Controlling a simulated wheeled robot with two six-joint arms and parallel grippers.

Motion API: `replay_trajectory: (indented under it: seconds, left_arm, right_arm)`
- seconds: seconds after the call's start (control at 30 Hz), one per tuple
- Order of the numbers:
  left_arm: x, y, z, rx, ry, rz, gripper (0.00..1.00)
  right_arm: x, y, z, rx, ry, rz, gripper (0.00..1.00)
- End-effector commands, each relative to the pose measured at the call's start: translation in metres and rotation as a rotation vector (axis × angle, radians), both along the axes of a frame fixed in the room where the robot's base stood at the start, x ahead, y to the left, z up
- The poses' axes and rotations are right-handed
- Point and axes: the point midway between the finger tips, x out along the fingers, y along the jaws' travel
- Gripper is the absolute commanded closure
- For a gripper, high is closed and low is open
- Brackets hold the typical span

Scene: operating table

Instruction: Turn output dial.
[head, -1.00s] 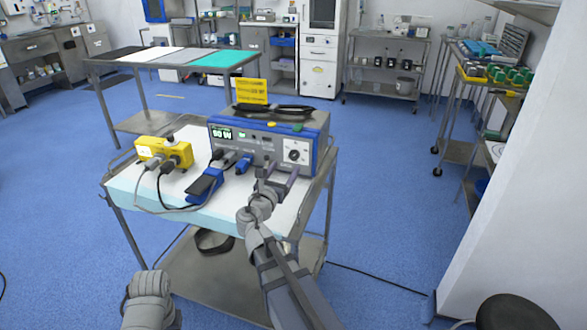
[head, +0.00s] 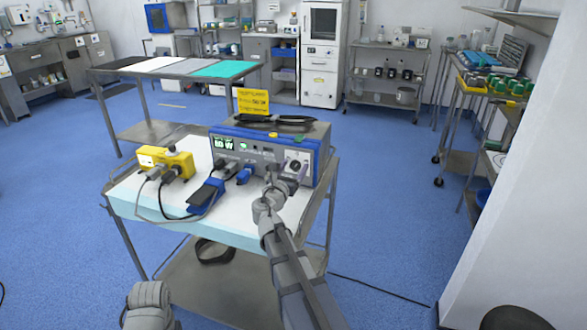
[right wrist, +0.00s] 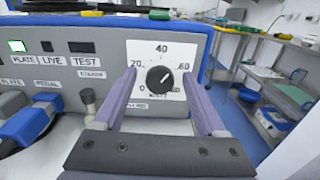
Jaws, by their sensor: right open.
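The output dial (right wrist: 159,79) is a black knob on a white scale plate marked 20, 40 and 60, on the front of a grey and blue generator unit (head: 262,146). I cannot tell whether the fingertips touch the dial.
The unit stands on a cart (head: 130,207) with a white top. A yellow box (head: 165,162), plugged cables and a blue pedal (head: 206,192) lie left of my right arm. A yellow sign (head: 253,101) and black cable sit on the unit.

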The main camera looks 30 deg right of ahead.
Motion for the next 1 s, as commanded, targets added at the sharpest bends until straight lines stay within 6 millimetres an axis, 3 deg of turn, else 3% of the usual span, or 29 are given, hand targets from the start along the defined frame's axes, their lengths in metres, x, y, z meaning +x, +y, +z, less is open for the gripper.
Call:
replay_trajectory:
  seconds: [0.1,0.73,1.0]
  left_arm:
    - [0.0000,0.0000,0.0000,0.000,0.000,0.000,1.00]
    - [0.0000,0.0000,0.0000,0.000,0.000,0.000,1.00]
    - [0.0000,0.0000,0.0000,0.000,0.000,0.000,1.00]
  right_arm:
    - [-0.0003,0.0000,0.0000,0.000,0.000,0.000,0.29]
    - [-0.0004,0.0002,0.0000,0.000,0.000,-0.001,0.99]
    - [-0.0004,0.0002,-0.0001,0.005,-0.006,-0.001,1.00]
